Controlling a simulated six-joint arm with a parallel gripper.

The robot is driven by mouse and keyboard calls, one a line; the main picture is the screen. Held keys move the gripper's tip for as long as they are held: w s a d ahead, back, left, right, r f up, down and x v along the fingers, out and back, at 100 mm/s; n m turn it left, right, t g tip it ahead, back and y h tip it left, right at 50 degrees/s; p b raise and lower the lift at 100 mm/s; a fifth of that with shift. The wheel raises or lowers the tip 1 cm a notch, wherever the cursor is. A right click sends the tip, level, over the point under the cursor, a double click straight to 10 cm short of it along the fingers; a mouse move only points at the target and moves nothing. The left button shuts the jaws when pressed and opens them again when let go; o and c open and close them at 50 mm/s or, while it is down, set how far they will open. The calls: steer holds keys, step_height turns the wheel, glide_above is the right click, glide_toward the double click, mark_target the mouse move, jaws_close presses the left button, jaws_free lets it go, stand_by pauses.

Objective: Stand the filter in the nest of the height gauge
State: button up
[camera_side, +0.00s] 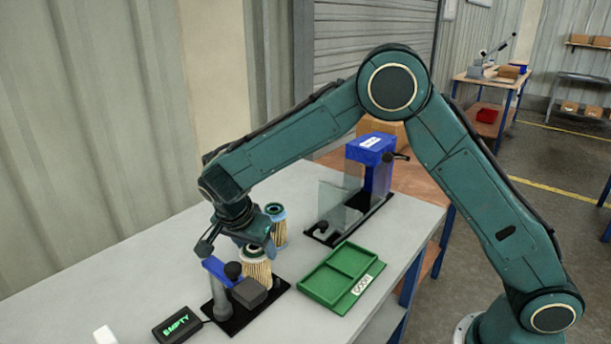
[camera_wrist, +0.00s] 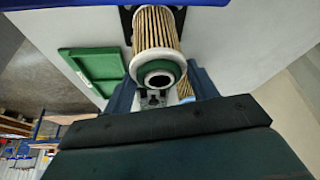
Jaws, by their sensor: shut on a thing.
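My gripper (camera_side: 257,238) is shut on the upper end of a pleated filter (camera_side: 257,266), tan with a pale, green-ringed end. The filter looks upright over the black base (camera_side: 229,317) of the height gauge, beside its grey post and blue arm (camera_side: 218,270). The gauge's dark head hides its lower part, so I cannot tell whether it touches the nest. In the wrist view the filter (camera_wrist: 158,35) shows its pleats and open end ring, close to my gripper (camera_wrist: 157,97). The gauge display (camera_side: 178,325) reads EMPTY.
A second filter (camera_side: 278,229) stands behind my gripper. A green divided tray (camera_side: 318,291) marked GOOD lies to the right. A blue device (camera_side: 371,149) with a clear guard stands at the back. A small white block (camera_side: 104,335) is at the front left. The table's left part is clear.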

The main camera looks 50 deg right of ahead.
steer(key=shift+f, duration=0.25)
stand_by(0.5)
steer(key=o, duration=1.7)
steer(key=shift+o, duration=0.2)
steer(key=shift+r, duration=0.4)
steer(key=shift+r, duration=0.35)
steer(key=shift+r, duration=0.4)
steer(key=shift+r, duration=3.1)
